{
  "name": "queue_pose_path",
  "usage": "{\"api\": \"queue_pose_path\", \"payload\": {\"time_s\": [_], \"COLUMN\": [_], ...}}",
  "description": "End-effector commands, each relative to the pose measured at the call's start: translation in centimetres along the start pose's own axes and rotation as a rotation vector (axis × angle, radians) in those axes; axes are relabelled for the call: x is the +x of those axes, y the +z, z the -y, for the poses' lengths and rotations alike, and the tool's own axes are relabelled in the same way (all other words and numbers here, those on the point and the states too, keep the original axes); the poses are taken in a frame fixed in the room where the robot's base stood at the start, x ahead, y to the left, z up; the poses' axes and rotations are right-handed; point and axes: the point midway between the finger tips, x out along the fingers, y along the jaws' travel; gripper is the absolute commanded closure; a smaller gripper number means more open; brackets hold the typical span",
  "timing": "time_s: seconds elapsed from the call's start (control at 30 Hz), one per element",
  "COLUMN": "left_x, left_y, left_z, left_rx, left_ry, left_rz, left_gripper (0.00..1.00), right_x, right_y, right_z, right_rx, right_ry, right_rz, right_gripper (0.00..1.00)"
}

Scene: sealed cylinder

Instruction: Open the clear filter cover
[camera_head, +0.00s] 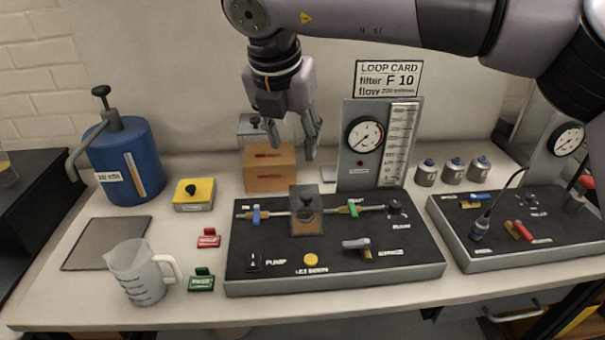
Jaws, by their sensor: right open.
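A smoky, see-through filter cover (305,200) sits over an orange-brown block in the middle of the pipe line on the black control panel (270,240). It appears closed, with a small dark knob on its front. My right gripper (295,148) hangs behind and above it, pointing down with its fingers apart and empty. The gripper is near an orange box (268,172) with a clear upright part (252,128) behind it; the gripper partly hides that part. My left gripper is out of view.
A gauge board (358,165) with a loop card (388,78) stands behind the panel. A blue tank (125,160), a yellow block (194,194), a clear jug (140,272) and red and green tags stand left. Several grey canisters (453,170) and a second panel (525,230) are right.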

Motion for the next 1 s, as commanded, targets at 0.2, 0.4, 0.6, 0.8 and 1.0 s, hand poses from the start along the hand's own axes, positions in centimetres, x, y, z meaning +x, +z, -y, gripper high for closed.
{"api": "queue_pose_path", "payload": {"time_s": [0.2,0.4,0.6,0.8,1.0], "left_x": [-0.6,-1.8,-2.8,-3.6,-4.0], "left_y": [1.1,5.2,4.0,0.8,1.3], "left_z": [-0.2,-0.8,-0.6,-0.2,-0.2], "left_rx": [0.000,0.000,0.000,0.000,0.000], "left_ry": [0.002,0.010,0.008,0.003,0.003], "left_rz": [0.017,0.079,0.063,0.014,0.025], "left_gripper": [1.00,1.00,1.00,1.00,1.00], "right_x": [1.7,5.8,10.2,14.1,16.4], "right_y": [0.3,0.2,0.3,0.3,0.3], "right_z": [0.3,0.3,0.3,0.3,0.3], "right_rx": [0.005,0.003,0.003,0.004,0.003], "right_ry": [-0.011,-0.010,-0.009,-0.007,-0.006], "right_rz": [0.007,0.005,0.004,0.004,0.006], "right_gripper": [0.58,0.58,0.58,0.58,0.58]}}
